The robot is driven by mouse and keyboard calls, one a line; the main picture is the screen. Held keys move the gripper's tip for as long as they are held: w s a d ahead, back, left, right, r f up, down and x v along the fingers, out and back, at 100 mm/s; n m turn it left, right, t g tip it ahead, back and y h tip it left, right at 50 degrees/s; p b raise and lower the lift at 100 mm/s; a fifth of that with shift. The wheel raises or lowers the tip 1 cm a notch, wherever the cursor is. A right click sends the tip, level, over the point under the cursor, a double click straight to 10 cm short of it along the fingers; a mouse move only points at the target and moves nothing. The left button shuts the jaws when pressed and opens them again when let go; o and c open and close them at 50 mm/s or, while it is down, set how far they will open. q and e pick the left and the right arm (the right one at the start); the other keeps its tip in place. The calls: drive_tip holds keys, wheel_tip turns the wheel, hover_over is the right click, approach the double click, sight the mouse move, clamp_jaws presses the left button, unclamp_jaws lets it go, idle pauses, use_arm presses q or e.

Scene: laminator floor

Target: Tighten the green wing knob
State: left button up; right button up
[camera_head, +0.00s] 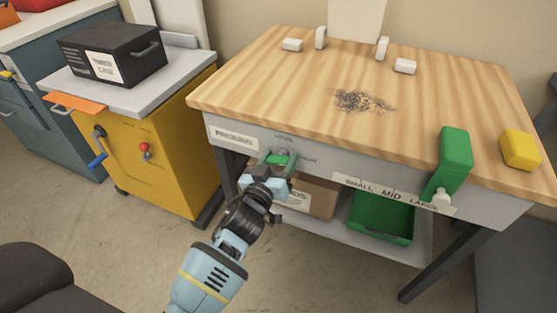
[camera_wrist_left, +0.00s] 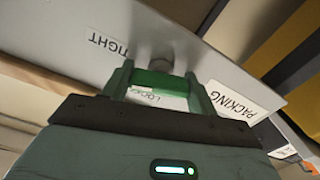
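The green wing knob (camera_head: 278,159) is on the grey front panel of the wooden-topped bench, near the PACKING label. In the left wrist view, the knob (camera_wrist_left: 160,82) is a green bar on a grey round hub, between labels reading LOOSE and TIGHT, both partly covered. My left gripper (camera_head: 276,166) reaches up to the panel. In the left wrist view its two fingers (camera_wrist_left: 159,88) stand at either end of the bar and appear to touch it, shut on it. My right gripper is not in view.
A green block (camera_head: 455,150) stands at the SMALL MID LARGE scale, and a yellow block (camera_head: 520,150) sits on the bench top (camera_head: 290,85). A cardboard box (camera_head: 318,198) and green bin (camera_head: 380,238) are on the lower shelf. A yellow cabinet (camera_head: 175,165) stands at left.

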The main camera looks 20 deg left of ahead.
use_arm(q)
drive_tip(key=shift+c, duration=1.4)
drive_tip(key=m+p, duration=0.1)
drive_tip(key=m, duration=0.1)
drive_tip(key=shift+r+m, duration=0.1)
drive_tip(key=shift+m, duration=0.6)
drive_tip(key=shift+o, duration=0.2)
drive_tip(key=o, duration=1)
drive_tip(key=shift+c, duration=0.2)
